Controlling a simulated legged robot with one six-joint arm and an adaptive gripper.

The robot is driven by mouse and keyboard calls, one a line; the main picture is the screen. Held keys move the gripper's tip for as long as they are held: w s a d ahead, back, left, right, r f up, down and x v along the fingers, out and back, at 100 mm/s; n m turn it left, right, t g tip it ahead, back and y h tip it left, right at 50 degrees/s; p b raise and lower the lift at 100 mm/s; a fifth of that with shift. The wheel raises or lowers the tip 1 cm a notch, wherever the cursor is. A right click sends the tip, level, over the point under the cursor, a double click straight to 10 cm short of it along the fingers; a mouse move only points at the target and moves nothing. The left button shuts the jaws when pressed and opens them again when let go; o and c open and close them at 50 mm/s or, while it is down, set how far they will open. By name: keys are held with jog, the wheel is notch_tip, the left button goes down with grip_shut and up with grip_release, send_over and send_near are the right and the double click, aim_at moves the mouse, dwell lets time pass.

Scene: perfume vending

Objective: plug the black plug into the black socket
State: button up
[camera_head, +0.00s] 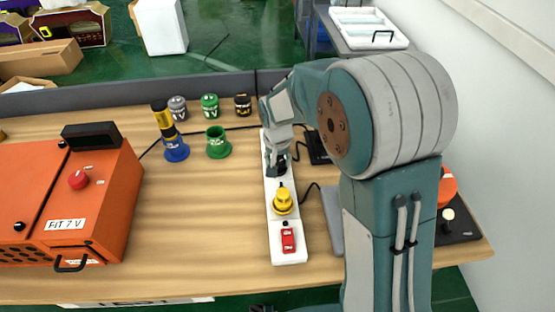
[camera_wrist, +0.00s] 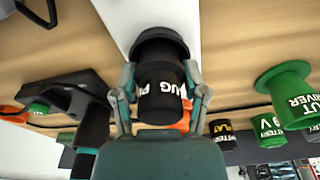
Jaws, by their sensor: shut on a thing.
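My gripper (camera_head: 277,160) points down over the white power strip (camera_head: 291,255) on the table. In the wrist view its fingers (camera_wrist: 160,88) are closed around the black plug (camera_wrist: 157,95), which has white lettering. A wide black round part (camera_wrist: 160,42) is at the plug's far end, against the white strip. I cannot tell whether it is the black socket or the plug's own flange, nor whether the plug is seated. In the head view only a small dark part shows below the fingers; my arm hides the rest.
A yellow round piece (camera_head: 283,201) and a red switch (camera_head: 288,240) are on the strip's near part. Green (camera_head: 217,143) and blue (camera_head: 175,150) holders stand to the left. An orange box (camera_head: 110,200) is at far left. Bare table lies between the box and the strip.

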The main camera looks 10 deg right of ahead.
jog(key=o, duration=1.3)
jog(key=shift+o, duration=0.2)
jog(key=shift+r, duration=3.5)
grip_shut()
